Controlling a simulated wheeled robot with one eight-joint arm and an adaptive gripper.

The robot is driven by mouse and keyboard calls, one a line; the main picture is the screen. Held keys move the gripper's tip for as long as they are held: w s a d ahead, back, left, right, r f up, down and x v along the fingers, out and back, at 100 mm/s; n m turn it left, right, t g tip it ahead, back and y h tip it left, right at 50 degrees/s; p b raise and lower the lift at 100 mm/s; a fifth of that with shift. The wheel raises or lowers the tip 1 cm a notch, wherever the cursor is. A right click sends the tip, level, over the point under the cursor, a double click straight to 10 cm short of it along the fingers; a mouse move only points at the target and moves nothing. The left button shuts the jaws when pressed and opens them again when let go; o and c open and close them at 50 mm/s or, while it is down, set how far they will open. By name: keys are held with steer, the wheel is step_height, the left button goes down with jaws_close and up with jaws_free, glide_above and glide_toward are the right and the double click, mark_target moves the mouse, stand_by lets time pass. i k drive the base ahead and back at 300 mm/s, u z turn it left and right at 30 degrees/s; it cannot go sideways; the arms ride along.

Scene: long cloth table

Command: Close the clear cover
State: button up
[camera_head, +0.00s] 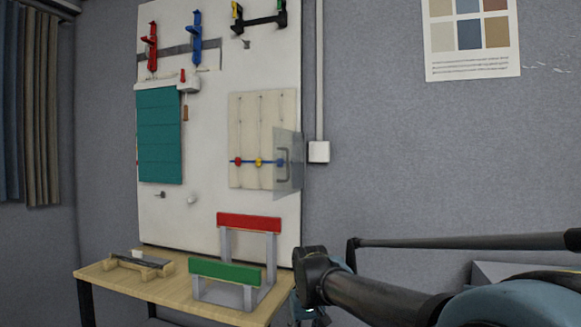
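The clear cover (289,147) is a see-through panel with a grey handle (284,165). It stands swung open, jutting out from the right edge of a cream wooden panel (262,110) on the white board. Red, yellow and blue knobs sit on a blue rail across the cream panel, mostly left of the cover. My gripper (308,309) shows only in part at the bottom edge, below my arm's dark joint. It is well below the cover and apart from it. Its fingers are too small and cut off to read.
A wooden table (178,289) below the board holds a stand with red (249,222) and green (226,271) bars, and a small wooden rack (138,264). A teal slatted panel (158,135) hangs left.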

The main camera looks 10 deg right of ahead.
mark_target(298, 168)
steer(key=k, duration=1.65)
steer(key=u, duration=1.15)
steer(key=i, duration=1)
steer(key=z, duration=2.1)
